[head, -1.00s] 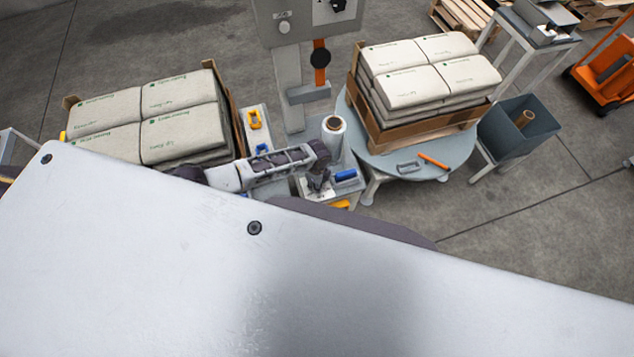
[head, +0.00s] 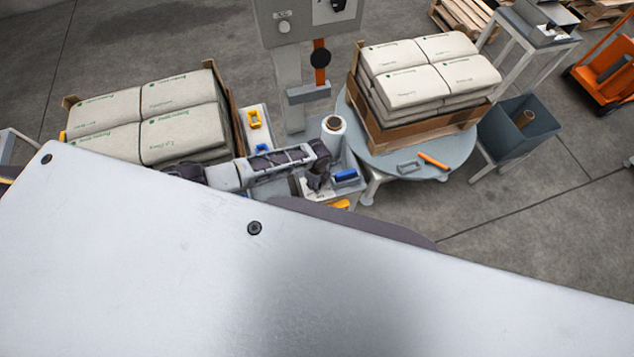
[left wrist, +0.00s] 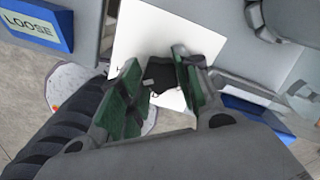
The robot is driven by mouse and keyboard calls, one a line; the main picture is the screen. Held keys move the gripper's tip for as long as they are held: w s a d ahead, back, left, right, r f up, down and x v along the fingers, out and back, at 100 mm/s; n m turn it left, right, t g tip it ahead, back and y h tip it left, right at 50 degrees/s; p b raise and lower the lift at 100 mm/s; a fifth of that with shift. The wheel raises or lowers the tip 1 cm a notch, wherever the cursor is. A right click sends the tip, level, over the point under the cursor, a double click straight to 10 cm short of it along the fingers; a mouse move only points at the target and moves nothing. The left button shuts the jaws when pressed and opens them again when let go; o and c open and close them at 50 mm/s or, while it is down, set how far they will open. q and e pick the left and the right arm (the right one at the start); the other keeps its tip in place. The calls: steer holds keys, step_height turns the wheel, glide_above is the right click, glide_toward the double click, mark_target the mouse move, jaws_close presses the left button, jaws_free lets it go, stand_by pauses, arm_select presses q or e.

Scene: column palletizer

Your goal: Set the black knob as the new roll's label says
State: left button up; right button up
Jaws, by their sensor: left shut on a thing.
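In the left wrist view my left gripper (left wrist: 160,82) has its green-padded fingers on both sides of the black knob (left wrist: 163,78) and is shut on it. The knob stands on a white plate (left wrist: 205,40); the plate's lettering is mostly covered, and I cannot read the knob's setting. In the head view my left gripper (head: 318,180) is over the small bench, and the knob is hidden there. A wrapped roll (head: 333,127) stands upright on the bench behind it; I cannot read any label on it. My right gripper is not in view.
A blue block marked LOOSE (left wrist: 38,22) is beside the plate in the left wrist view. Sacks (head: 183,105) fill a crate at left, and more sacks (head: 430,75) stand on a round table (head: 380,160). A grey control box (head: 290,25) rises behind the bench.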

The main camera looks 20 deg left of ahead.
arm_select(q)
steer(key=o, duration=1)
steer(key=shift+s+d, duration=0.15)
steer(key=shift+d, duration=0.05)
steer(key=shift+c, duration=0.2)
steer(key=shift+o, duration=0.5)
steer(key=shift+a, duration=0.15)
steer(key=shift+r, duration=0.1)
step_height(320, 180, up, 12)
